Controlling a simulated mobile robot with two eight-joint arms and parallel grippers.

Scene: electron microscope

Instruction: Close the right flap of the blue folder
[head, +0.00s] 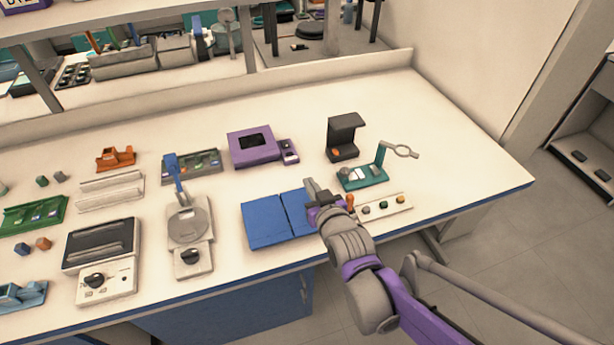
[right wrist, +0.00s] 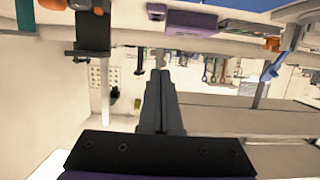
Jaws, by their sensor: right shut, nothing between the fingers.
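The blue folder (head: 262,222) lies on the bench near its front edge in the head view. Two blue panels sit side by side with a thin seam between them. The right panel (head: 297,212) looks flat, and its right end is partly hidden by my gripper. My right gripper (head: 312,186) is at the right end of the folder, shut and empty; I cannot tell if it touches the panel. In the right wrist view its two fingers (right wrist: 160,85) are together. The folder cannot be made out there. My left gripper is not in view.
A pale strip with coloured knobs (head: 385,208) lies just right of my gripper. A teal stand (head: 362,177) and a dark device (head: 342,138) stand behind it. A purple instrument (head: 252,147) is behind the folder, and a grey scale-like device (head: 189,225) is left of it. The bench's right end is clear.

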